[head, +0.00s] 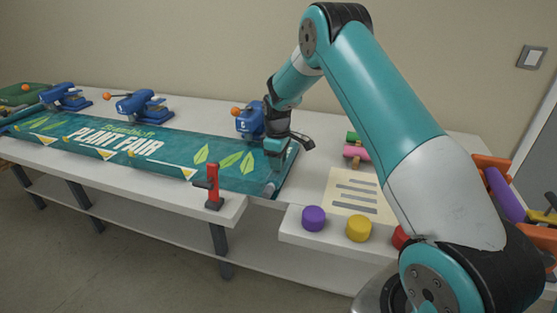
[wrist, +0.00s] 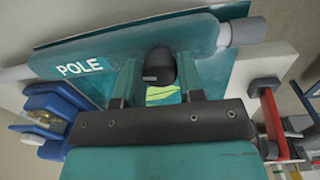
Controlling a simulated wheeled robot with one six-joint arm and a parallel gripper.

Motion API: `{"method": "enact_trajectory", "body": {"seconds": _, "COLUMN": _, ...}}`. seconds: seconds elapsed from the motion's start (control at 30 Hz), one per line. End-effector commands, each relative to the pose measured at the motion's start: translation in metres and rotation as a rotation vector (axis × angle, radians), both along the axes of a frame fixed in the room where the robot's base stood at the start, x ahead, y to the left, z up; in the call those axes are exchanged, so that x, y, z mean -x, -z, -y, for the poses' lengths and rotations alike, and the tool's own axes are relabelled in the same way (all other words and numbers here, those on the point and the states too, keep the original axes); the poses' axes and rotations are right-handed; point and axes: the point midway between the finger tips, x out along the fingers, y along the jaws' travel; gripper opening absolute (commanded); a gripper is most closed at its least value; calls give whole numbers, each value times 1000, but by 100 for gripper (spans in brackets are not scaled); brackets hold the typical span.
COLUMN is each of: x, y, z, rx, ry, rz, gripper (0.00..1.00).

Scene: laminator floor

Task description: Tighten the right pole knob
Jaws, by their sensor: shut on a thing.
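The black pole knob (wrist: 159,66) sits on the teal banner's pole sleeve (wrist: 110,55), which is marked POLE in the wrist view. My gripper (wrist: 160,76) has a teal finger on each side of the knob and is shut on it. In the head view my gripper (head: 274,158) is down at the right end of the PLANT FAIR banner (head: 120,143), and the knob is hidden behind it. A grey pole (wrist: 246,31) sticks out of both ends of the sleeve in the wrist view.
A blue clamp (head: 250,120) with an orange ball stands just behind my gripper; more blue clamps stand along the back. A red upright lever (head: 213,187) is at the front edge. Purple (head: 313,218) and yellow (head: 359,228) buttons are before a printed sheet (head: 349,193).

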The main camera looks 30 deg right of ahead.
Motion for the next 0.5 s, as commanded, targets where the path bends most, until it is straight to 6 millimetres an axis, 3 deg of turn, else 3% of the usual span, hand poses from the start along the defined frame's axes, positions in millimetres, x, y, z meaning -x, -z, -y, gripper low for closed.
{"method": "enact_trajectory", "body": {"seconds": 0.5, "x": -1, "y": -1, "z": -1, "rx": 2, "ry": 483, "rz": 2, "gripper": 12}}
